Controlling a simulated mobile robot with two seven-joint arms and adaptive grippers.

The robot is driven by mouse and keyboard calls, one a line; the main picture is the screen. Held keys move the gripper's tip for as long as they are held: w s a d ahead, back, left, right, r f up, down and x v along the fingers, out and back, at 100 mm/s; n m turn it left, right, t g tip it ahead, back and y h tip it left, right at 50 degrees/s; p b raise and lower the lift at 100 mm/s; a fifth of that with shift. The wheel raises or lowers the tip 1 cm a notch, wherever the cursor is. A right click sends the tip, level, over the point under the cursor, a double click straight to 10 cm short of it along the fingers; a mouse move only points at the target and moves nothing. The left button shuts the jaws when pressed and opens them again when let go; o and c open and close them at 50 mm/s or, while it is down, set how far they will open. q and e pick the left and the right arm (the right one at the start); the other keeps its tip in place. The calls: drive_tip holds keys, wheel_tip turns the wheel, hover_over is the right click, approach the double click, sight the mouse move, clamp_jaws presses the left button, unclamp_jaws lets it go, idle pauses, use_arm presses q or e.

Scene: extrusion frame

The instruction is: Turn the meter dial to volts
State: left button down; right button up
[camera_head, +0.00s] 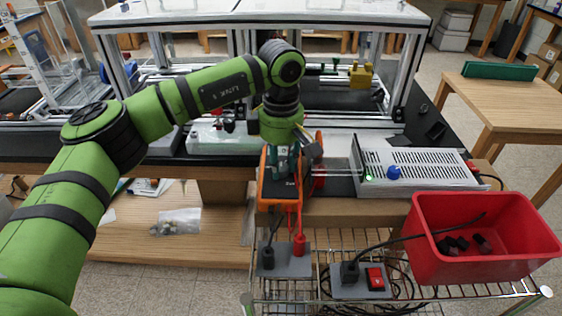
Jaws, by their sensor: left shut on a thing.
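The meter (267,190) is an orange-edged handheld unit standing at the front edge of the bench, in the middle of the head view. A red lead and a black lead run down from it. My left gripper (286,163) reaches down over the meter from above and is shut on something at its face. That appears to be the meter dial, but the fingers cover it, so I cannot read its setting. The meter's display is also hidden. My right gripper is not in view.
A grey power supply (430,170) with a blue knob (393,172) stands right of the meter. Below, a wire shelf holds a grey socket box (285,261), a red-switch box (362,281) and a red bin (478,262). The aluminium extrusion frame (402,75) stands behind.

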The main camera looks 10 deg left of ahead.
sight(281, 167)
use_arm(q)
drive_tip(key=c, duration=0.9)
unclamp_jaws()
drive_tip(key=shift+w, duration=0.1)
drive_tip(key=shift+r, duration=0.1)
wheel_tip(281, 167, up, 12)
